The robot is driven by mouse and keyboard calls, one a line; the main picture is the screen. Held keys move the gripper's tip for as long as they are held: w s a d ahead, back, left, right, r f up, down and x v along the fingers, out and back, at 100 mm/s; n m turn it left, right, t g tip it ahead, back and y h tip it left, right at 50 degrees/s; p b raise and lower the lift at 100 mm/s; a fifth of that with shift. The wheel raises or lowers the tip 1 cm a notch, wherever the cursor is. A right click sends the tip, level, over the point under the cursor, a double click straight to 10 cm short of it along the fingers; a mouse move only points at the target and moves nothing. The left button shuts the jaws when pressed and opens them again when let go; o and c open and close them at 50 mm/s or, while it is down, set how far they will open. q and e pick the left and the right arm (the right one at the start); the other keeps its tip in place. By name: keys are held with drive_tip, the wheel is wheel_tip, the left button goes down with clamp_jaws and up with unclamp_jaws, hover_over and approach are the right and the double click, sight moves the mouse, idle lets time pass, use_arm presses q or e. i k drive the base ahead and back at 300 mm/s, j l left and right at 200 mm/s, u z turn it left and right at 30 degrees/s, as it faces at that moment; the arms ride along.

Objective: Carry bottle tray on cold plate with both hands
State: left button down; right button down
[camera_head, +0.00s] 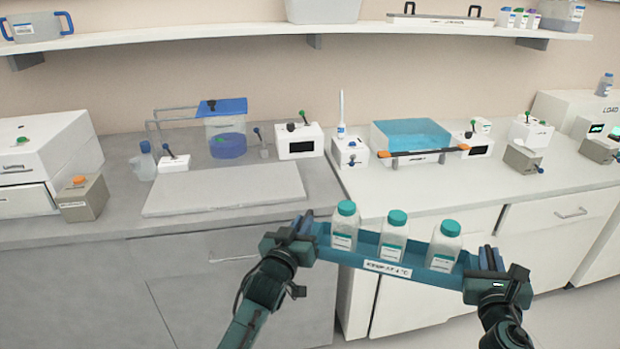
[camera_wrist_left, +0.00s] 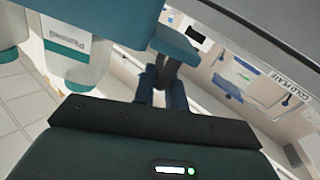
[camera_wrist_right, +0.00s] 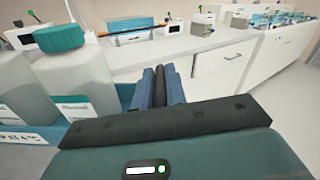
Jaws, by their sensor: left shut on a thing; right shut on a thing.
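A long blue tray (camera_head: 350,257) holds three white bottles with teal caps (camera_head: 393,236) standing upright in a row. It hangs in front of the counters, tilted down to the right in the head view. My left gripper (camera_head: 304,226) is shut on the tray's left end. My right gripper (camera_head: 489,260) is shut on its right end. A flat pale grey slab (camera_head: 225,190), likely the cold plate, lies bare on the left counter, left of and beyond the tray. A "COLD PLATE" label (camera_wrist_left: 283,77) shows in the left wrist view.
Behind the slab stand a blue-lidded tank (camera_head: 226,140) and small white devices. A small box with an orange knob (camera_head: 82,197) stands to its left. A blue-topped bath (camera_head: 410,135) with a dark bar stands on the right counter. A shelf (camera_head: 200,38) runs above.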

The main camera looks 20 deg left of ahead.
sight(226, 184)
drive_tip(key=k+j+u, duration=0.1)
drive_tip(key=u, duration=0.75)
